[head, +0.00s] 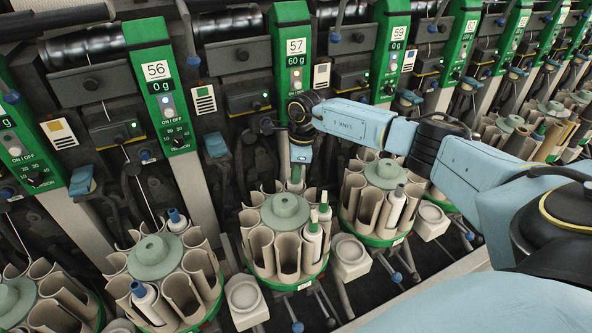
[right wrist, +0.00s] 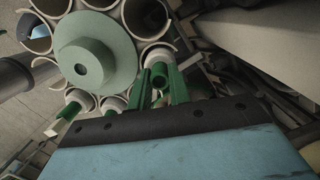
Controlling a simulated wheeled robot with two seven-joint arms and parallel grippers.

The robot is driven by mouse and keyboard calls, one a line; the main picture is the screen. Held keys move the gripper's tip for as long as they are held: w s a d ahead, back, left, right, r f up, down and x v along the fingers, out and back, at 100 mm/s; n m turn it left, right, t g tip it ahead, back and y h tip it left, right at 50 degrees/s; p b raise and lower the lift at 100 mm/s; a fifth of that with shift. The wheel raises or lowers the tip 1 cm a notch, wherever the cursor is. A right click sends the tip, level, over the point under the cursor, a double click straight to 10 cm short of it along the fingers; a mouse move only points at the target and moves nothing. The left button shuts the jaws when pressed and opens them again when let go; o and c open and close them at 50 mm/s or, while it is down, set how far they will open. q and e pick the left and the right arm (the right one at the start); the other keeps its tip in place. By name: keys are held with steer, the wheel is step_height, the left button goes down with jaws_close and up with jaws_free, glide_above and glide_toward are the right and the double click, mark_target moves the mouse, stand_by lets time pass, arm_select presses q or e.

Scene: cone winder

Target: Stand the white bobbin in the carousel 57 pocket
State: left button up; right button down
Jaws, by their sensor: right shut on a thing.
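The carousel 57 (head: 285,212) stands below the panel marked 57 (head: 295,47), with beige pockets around a pale green hub; the hub also shows in the right wrist view (right wrist: 88,62). My right gripper (head: 296,176) is over the far side of this carousel, pointing down. In the right wrist view its two green fingers (right wrist: 160,90) are shut on the white bobbin (right wrist: 160,57), which has a green core. The bobbin is at a pocket on the rim; how deep it sits is hidden. My left gripper is not in view.
Two white bobbins with green tips (head: 313,232) stand in carousel 57's right-hand pockets. Neighbouring carousels stand close on the left (head: 155,257) and right (head: 384,174). Green-panelled winder heads line the back. Small beige cups (head: 244,297) sit in front, between the carousels.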

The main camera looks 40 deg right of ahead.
steer(key=shift+f, duration=0.2)
steer(key=c, duration=1.2)
jaws_free()
step_height(320, 180, up, 13)
steer(key=d, duration=0.1)
steer(key=shift+s+r, duration=0.15)
steer(key=shift+s, duration=0.3)
steer(key=shift+d, duration=0.15)
